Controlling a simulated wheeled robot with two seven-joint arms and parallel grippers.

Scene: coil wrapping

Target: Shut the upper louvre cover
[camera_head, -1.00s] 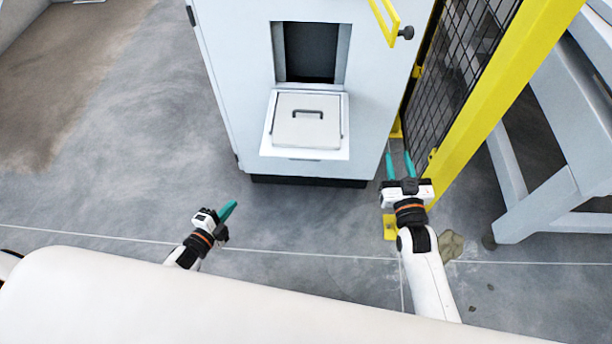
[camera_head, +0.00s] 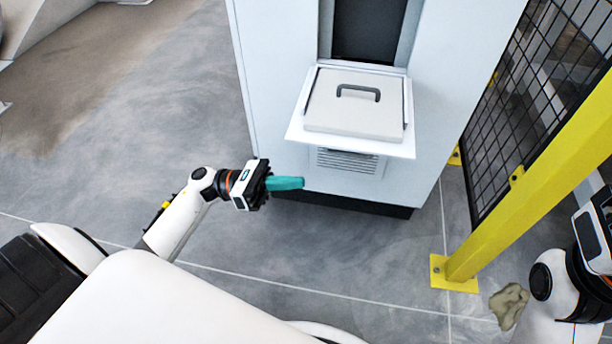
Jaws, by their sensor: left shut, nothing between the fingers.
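The upper louvre cover (camera_head: 340,112) is a pale square panel with a dark bar handle (camera_head: 358,92). It is swung down and out, lying roughly flat on a white frame (camera_head: 300,128) that juts from the cabinet front, below a dark opening (camera_head: 366,30). My left gripper (camera_head: 300,183) has teal fingers, shut and empty. In the picture it is below and left of the cover, apart from it. My right gripper is cut off at the right edge, far from the cover. Its fingers are not visible.
The pale cabinet (camera_head: 275,70) has a slatted vent (camera_head: 348,161) under the cover. A yellow post (camera_head: 535,180) with black mesh fencing stands to the right. A brown patch (camera_head: 508,303) lies on the floor near it. The grey floor left of the cabinet is clear.

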